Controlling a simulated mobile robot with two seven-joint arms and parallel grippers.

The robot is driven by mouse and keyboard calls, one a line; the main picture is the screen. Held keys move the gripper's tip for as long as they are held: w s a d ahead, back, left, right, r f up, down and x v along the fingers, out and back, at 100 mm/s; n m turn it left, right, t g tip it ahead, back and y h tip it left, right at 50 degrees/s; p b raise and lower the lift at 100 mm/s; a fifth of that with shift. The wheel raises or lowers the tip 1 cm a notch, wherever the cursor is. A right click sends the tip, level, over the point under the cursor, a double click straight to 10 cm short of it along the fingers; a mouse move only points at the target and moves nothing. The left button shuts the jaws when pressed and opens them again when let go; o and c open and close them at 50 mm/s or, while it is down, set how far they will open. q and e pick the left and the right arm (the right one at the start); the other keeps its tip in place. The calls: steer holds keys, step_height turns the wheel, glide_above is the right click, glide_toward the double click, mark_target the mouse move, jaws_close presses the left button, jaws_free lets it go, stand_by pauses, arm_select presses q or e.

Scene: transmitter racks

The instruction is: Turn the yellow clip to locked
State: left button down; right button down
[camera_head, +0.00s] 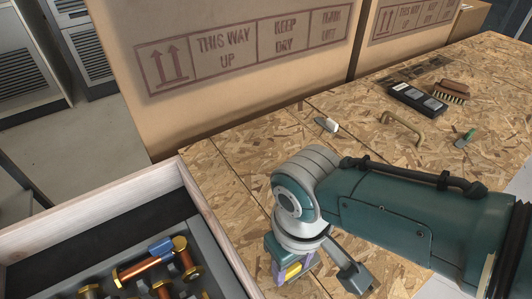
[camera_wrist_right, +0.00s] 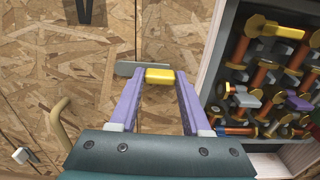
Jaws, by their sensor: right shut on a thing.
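The yellow clip (camera_wrist_right: 160,76) shows as a small yellow block between the fingertips of my right gripper (camera_wrist_right: 160,78) in the wrist view. A flat grey plate (camera_wrist_right: 128,69) sticks out to the left beside it. My right gripper is shut on the yellow block, with one purple finger on each side. In the head view the right gripper (camera_head: 292,270) points down over the bench, just right of the wooden tray, and the yellow clip (camera_head: 293,271) is mostly hidden by the fingers. I cannot tell the clip's lock position. My left gripper is not in view.
The wooden tray (camera_head: 215,230) holds several brass bolts (camera_head: 140,268) and coloured parts. On the chipboard bench (camera_head: 290,135) lie a white-handled piece (camera_head: 327,124), a brass handle (camera_head: 403,126), a black box (camera_head: 418,101), a brush (camera_head: 453,91) and a green-handled piece (camera_head: 464,138). Cardboard boxes (camera_head: 225,95) stand behind.

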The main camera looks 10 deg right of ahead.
mark_target(292, 269)
stand_by(0.3)
steer(key=shift+c, duration=1.8)
jaws_free()
step_height(292, 269, up, 10)
steer(key=p, duration=0.6)
steer(key=shift+p, duration=0.3)
